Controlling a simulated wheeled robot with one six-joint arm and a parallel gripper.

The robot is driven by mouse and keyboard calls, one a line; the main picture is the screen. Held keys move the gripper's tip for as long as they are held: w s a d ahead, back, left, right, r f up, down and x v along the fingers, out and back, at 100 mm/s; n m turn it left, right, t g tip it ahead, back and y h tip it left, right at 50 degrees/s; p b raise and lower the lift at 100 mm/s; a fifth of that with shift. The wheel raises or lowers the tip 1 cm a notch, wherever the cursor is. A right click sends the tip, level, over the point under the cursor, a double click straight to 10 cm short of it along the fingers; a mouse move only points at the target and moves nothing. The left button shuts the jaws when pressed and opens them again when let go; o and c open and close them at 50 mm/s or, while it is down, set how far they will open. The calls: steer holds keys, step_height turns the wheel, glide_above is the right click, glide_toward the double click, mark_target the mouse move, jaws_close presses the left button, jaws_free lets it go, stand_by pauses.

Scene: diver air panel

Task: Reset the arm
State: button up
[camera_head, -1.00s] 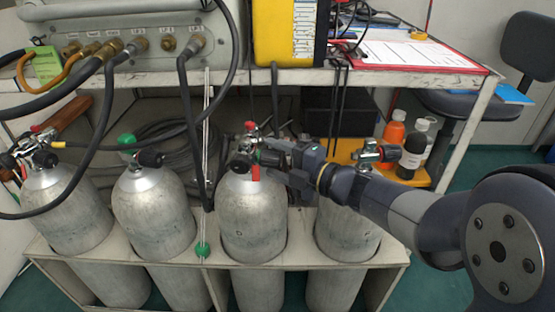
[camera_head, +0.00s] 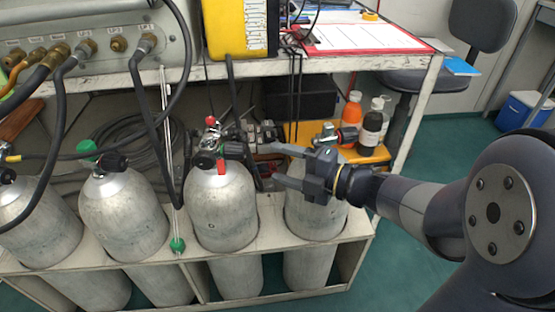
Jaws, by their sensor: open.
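My gripper (camera_head: 278,164) is open and empty. It is in front of the rightmost cylinder (camera_head: 312,218), to the right of the third cylinder (camera_head: 222,207), and apart from that cylinder's valve (camera_head: 212,160). A red tag or lever hangs at that valve. My arm reaches in from the right and hides the upper part of the rightmost cylinder. The rightmost cylinder's valve (camera_head: 328,135) shows just above my gripper.
Several grey cylinders stand in a rack (camera_head: 300,247). Above is a bench (camera_head: 385,62) with a panel, hoses and a yellow case (camera_head: 238,28). Orange (camera_head: 349,118) and dark (camera_head: 371,128) bottles stand behind my arm. The floor at right is mostly clear.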

mark_target(244, 154)
steer(key=b+x, duration=0.3)
steer(key=x, duration=0.8)
steer(key=shift+r, duration=0.1)
steer(key=shift+d, duration=0.1)
steer(key=shift+d, duration=0.1)
stand_by(0.3)
